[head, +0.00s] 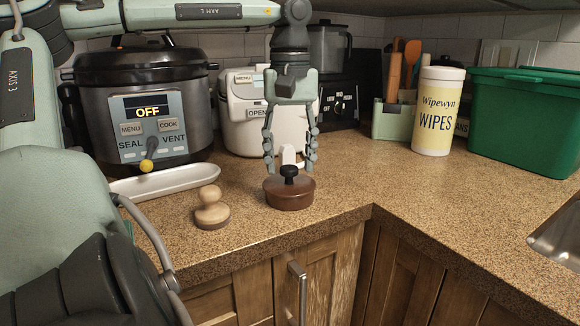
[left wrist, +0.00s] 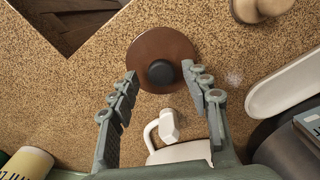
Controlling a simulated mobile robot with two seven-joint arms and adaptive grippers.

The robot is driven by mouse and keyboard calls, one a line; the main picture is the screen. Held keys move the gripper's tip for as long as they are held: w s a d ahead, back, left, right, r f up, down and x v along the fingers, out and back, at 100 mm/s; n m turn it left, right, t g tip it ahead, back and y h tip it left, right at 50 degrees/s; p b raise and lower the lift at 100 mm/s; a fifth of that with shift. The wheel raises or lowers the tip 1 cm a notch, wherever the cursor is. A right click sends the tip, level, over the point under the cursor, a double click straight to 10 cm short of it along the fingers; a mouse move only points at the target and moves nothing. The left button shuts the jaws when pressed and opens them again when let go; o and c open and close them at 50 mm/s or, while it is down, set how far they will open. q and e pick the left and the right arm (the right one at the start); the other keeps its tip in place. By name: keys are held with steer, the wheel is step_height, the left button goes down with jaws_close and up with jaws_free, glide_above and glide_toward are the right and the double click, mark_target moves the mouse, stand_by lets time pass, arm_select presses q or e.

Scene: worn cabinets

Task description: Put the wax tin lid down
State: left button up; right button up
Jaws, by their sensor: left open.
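The wax tin lid (head: 301,183) is round and brown with a black knob (head: 289,173). It sits level on the brown wax tin (head: 289,201), which stands on the counter near its front edge. The lid (left wrist: 160,42) also shows from above in the left wrist view, hiding the tin's body. My left gripper (head: 290,168) points down over it with its fingers apart, one on each side of the knob in the picture. In the left wrist view the open fingertips (left wrist: 159,74) have nothing between them but the view of the knob. My right gripper is not in view.
A wooden stamp-like knob (head: 211,209) and a white tray (head: 165,183) are to the left. A dark pressure cooker (head: 145,95) and a white cooker (head: 240,115) stand behind. A wipes canister (head: 437,115) and green bin (head: 525,120) are at right. The counter right of the tin is clear.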

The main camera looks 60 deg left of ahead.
mark_target(290, 168)
arm_select(q)
step_height(290, 168, up, 10)
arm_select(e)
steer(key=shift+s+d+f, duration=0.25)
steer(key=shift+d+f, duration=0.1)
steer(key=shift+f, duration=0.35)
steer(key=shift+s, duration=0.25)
arm_select(q)
steer(key=shift+s+d, duration=0.1)
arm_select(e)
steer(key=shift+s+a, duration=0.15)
